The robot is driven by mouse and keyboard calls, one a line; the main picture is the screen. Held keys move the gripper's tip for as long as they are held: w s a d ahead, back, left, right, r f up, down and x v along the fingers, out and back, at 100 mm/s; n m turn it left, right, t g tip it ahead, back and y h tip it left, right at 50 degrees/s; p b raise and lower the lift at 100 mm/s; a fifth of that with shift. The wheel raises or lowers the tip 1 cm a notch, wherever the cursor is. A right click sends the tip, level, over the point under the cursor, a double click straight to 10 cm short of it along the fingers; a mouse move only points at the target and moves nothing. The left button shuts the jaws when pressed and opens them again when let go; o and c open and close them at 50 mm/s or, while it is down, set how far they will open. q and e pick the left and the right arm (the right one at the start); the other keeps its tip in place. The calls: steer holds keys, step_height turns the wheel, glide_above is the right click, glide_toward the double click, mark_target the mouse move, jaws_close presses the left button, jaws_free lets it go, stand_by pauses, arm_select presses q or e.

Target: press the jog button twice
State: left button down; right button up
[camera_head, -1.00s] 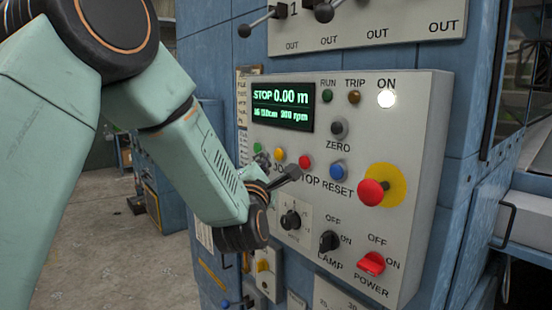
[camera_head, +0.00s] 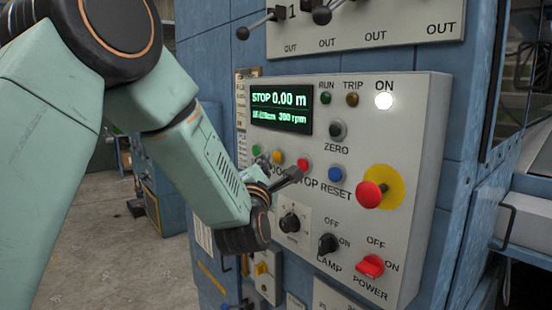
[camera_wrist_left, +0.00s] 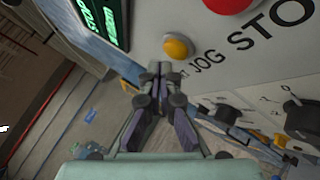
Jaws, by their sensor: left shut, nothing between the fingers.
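The jog button (camera_head: 277,157) is a yellow round button on the grey control panel (camera_head: 420,130), between a green and a red button. In the left wrist view the yellow jog button (camera_wrist_left: 177,46) shows beside the printed word JOG. My left gripper (camera_head: 293,175) is in front of the panel, just below the button row, and its arm hides part of the JOG label. In the left wrist view my left gripper (camera_wrist_left: 157,70) is shut and empty, its tips just below and left of the jog button. Whether the tips touch the panel cannot be told. My right gripper is not in view.
A red stop button (camera_head: 305,165) and a blue reset button (camera_head: 336,174) are close on the right. A dark selector knob (camera_head: 290,222) is below the gripper. A large red mushroom button (camera_head: 370,194) stands out farther right. The display (camera_head: 281,109) reads STOP 0.00 m.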

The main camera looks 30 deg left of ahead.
arm_select(q)
steer(key=shift+a, duration=0.1)
stand_by(0.4)
steer(key=shift+w+d+b, duration=0.25)
steer(key=shift+w+b, duration=0.05)
steer(key=shift+w, duration=0.1)
steer(key=shift+w+d, duration=0.15)
steer(key=shift+w, duration=0.3)
stand_by(0.8)
steer(key=shift+s+b, duration=0.1)
steer(key=shift+b, duration=0.2)
steer(key=shift+s+a, duration=0.35)
steer(key=shift+s, duration=0.45)
